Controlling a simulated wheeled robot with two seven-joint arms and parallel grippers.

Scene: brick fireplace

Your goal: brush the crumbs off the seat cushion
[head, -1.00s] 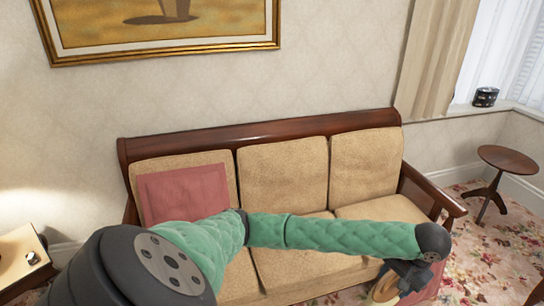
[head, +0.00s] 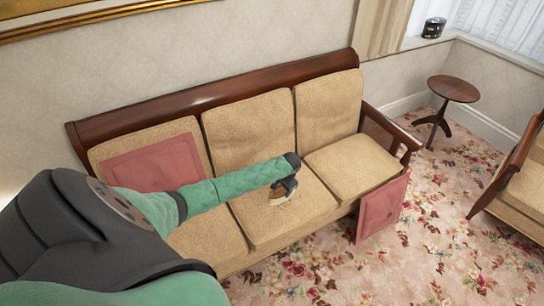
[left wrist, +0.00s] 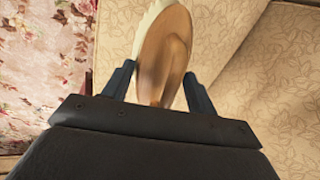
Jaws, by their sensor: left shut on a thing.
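My left gripper (head: 287,187) is shut on a wooden brush with pale bristles (head: 279,200). The brush is over the middle seat cushion (head: 262,225) of the tan sofa, near the boundary with the right cushion. I cannot tell whether the bristles touch the fabric. In the left wrist view, the brush's oval wooden back (left wrist: 164,50) stands between the two fingers of the gripper (left wrist: 160,90), with patterned tan upholstery to its right. No crumbs can be made out on the cushions. My right gripper is not in view.
A red pillow (head: 155,163) leans on the sofa's left backrest. Another red pillow (head: 382,208) leans against the sofa's front right, on the flowered carpet (head: 340,270). A round side table (head: 453,89) and an armchair (head: 525,180) stand to the right. Carpet between is clear.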

